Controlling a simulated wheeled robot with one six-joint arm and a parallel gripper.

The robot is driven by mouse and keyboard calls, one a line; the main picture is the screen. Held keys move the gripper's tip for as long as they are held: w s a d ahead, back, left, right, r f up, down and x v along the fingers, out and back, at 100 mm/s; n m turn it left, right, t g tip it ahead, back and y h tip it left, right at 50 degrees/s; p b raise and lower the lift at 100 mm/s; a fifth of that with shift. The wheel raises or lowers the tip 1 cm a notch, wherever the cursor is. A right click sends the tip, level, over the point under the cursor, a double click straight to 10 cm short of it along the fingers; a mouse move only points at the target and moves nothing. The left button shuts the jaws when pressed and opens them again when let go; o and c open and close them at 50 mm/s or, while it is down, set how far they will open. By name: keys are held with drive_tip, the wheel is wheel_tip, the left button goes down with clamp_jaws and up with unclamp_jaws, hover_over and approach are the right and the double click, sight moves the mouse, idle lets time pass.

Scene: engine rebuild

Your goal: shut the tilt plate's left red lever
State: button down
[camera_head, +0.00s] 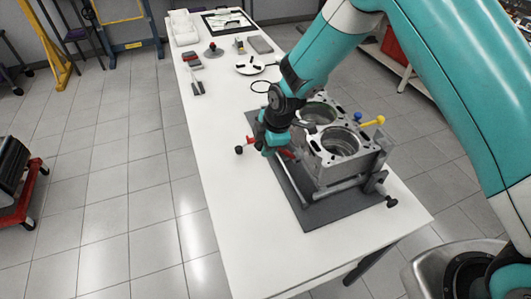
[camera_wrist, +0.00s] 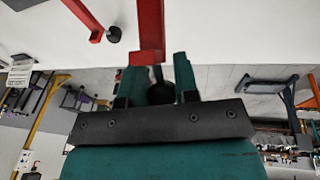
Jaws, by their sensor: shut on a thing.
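The engine block (camera_head: 340,150) sits on a dark tilt plate (camera_head: 315,208) on the white table. My gripper (camera_head: 272,148) is at the plate's left side, beside the block. In the wrist view, my gripper (camera_wrist: 156,68) is closed around the end of a red lever (camera_wrist: 150,25), with a black knob (camera_wrist: 160,92) between the fingers. Part of a red lever (camera_head: 287,154) shows beside the gripper in the head view. A second red lever (camera_wrist: 84,16) with a black knob (camera_wrist: 113,34) is to the left in the wrist view, apart from my fingers.
A yellow-headed part (camera_head: 374,121) and a blue knob (camera_head: 358,116) stand at the block's far side. The table's left front is clear. A red cart (camera_head: 22,200) stands on the floor.

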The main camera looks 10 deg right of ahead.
drive_tip(key=d+r+y+b, duration=0.1)
drive_tip(key=w+d+y+b, duration=0.1)
drive_tip(key=d+y+b, duration=0.1)
drive_tip(key=d+r+g+y+b, duration=0.1)
drive_tip(key=d+y, duration=0.1)
drive_tip(key=shift+w+r+m, duration=0.2)
drive_tip(key=shift+r+m, duration=0.1)
drive_tip(key=shift+r, duration=0.05)
drive_tip(key=shift+w+d+r+y+b, duration=0.1)
drive_tip(key=shift+d+r+y+b, duration=0.15)
drive_tip(key=shift+d+y+b, duration=0.4)
drive_tip(key=shift+w+d+r+b, duration=0.15)
drive_tip(key=shift+d+r+b, duration=0.1)
drive_tip(key=shift+d+b, duration=0.5)
drive_tip(key=shift+d, duration=0.1)
drive_tip(key=c, duration=0.9)
unclamp_jaws()
drive_tip(key=shift+o, duration=0.2)
